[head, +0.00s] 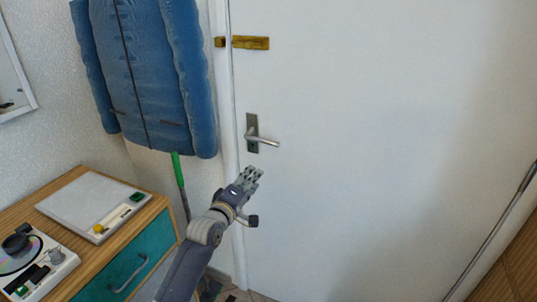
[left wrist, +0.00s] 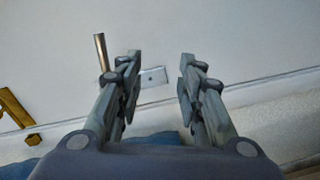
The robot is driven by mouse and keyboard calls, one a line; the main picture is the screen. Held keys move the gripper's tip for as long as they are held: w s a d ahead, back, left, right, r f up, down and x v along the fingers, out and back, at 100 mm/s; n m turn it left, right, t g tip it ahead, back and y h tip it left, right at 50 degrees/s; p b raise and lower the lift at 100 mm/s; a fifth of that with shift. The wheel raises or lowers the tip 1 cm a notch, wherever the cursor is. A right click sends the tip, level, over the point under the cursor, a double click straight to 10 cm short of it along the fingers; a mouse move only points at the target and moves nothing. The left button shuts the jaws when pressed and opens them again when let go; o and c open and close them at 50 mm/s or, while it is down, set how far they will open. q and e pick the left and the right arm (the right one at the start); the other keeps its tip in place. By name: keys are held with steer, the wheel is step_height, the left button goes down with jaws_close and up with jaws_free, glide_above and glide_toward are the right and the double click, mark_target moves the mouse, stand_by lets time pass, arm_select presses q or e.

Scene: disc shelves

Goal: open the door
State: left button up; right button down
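The white door (head: 380,120) looks shut and fills the middle and right of the head view. Its metal lever handle (head: 263,139) points right from a dark upright plate near the door's left edge. My left gripper (head: 254,174) is just below the handle, apart from it in the picture. In the left wrist view my left gripper (left wrist: 160,62) is open, with nothing between its fingers. There the handle's lever (left wrist: 100,52) shows beyond the left finger, and its plate (left wrist: 153,77) shows partly between the fingers. My right gripper is not in view.
A brass latch (head: 250,43) is on the door above the handle. A blue padded jacket (head: 150,80) hangs left of the door. A wooden cabinet (head: 62,197) with a teal drawer (head: 130,272) stands lower left, bearing a record player (head: 35,262). A thin grey rod (head: 492,233) slants at right.

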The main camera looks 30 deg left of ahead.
arm_select(q)
steer(key=n+t, duration=0.1)
steer(key=t, duration=0.1)
glide_toward(264, 142)
steer(key=w, duration=0.7)
steer(key=w+r, duration=0.1)
steer(key=w, duration=0.2)
steer(key=shift+w+a, duration=0.35)
